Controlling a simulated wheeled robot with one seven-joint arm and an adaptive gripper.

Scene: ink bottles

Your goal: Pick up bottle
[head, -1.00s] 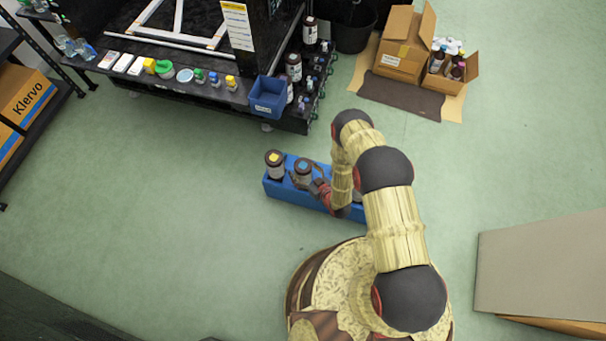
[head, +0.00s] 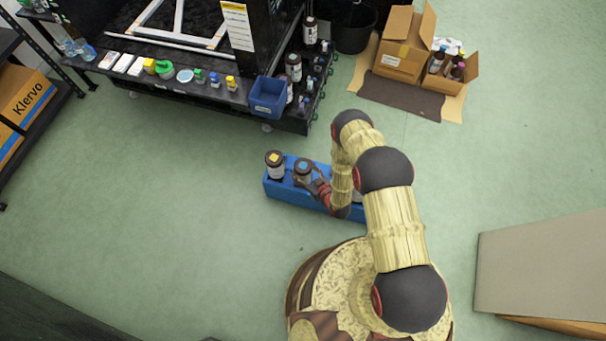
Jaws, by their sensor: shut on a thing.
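A bottle with a blue mark on its dark cap (head: 303,167) stands at a blue crate (head: 283,193) on the floor. My gripper (head: 307,178) is shut on this bottle from its right side. The bottle looks upright; I cannot tell whether its base is still inside the crate. A second bottle with a yellow mark on its dark cap (head: 275,165) stands in the left end of the crate, apart from my gripper. My arm hides the right part of the crate.
A black bench (head: 180,84) with bottles and small containers stands behind, with a blue bin (head: 268,97) at its corner. Cardboard boxes (head: 402,52) lie at the back right. A grey-topped box (head: 545,262) stands at the right. The floor left of the crate is clear.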

